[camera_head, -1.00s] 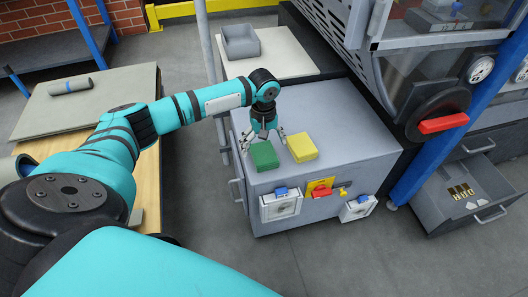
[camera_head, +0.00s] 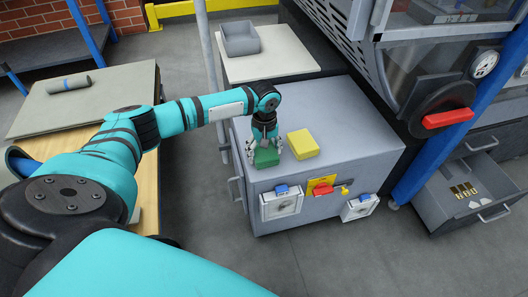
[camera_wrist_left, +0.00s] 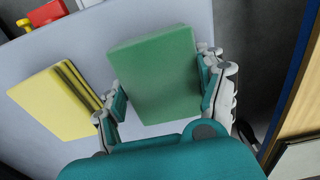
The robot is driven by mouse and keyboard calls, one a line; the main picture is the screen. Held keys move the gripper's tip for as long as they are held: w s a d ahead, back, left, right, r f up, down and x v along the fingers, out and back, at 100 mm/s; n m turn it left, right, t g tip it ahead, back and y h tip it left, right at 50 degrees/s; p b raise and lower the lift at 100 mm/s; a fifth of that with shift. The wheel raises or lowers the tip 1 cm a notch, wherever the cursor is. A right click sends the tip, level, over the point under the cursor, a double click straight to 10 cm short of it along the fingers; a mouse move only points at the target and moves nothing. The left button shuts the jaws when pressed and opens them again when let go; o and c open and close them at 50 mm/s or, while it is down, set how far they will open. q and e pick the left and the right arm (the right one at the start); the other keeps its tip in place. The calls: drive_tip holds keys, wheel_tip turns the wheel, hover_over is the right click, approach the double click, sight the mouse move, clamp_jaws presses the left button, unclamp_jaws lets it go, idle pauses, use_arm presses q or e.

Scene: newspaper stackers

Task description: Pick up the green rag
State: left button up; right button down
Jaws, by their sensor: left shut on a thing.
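The green rag (camera_head: 266,158) is a folded block on top of the grey metal cabinet, near its left edge. My left gripper (camera_head: 264,150) is over it with a finger on each side. In the left wrist view the green rag (camera_wrist_left: 156,75) lies between the two fingers of the left gripper (camera_wrist_left: 163,92), which is shut on it. I cannot tell whether the rag touches the cabinet top. The yellow rag (camera_head: 303,144) lies just to the right and also shows in the wrist view (camera_wrist_left: 58,102). My right gripper is not in view.
The grey cabinet (camera_head: 350,132) has free room on its right and back. Red and yellow switches (camera_head: 322,190) are on its front. A grey bin (camera_head: 240,40) stands on a pale table behind. An open drawer (camera_head: 468,190) is at the right.

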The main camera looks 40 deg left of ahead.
use_arm(q)
drive_tip(key=shift+c, duration=1.3)
drive_tip(key=shift+r, duration=0.1)
